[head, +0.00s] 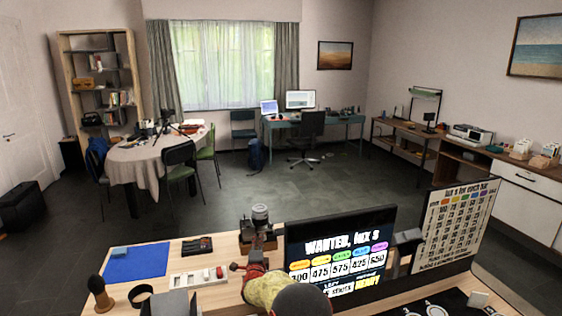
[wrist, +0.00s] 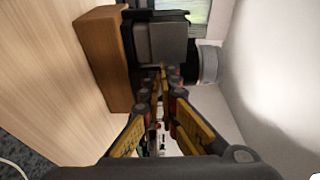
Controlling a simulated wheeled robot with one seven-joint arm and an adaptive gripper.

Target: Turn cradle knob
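The cradle is a brown wooden block (head: 262,244) with a dark and grey camera-like device (head: 260,215) on it, at the back of the near bench in the head view. In the wrist view the block (wrist: 100,60) is left of my fingers and the device (wrist: 160,45) lies beyond their tips. My gripper (wrist: 160,78) points at the device with its yellow fingers close together at the tips. In the head view my gripper (head: 248,266) is just in front of the cradle. I cannot make out the knob or whether the fingers touch anything.
A dark screen (head: 340,250) stands right of the cradle, with a chart board (head: 458,225) farther right. A white switch strip (head: 198,278), a black tray (head: 197,245) and a blue mat (head: 137,262) lie to the left. Bare wood (head: 222,245) shows between tray and cradle.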

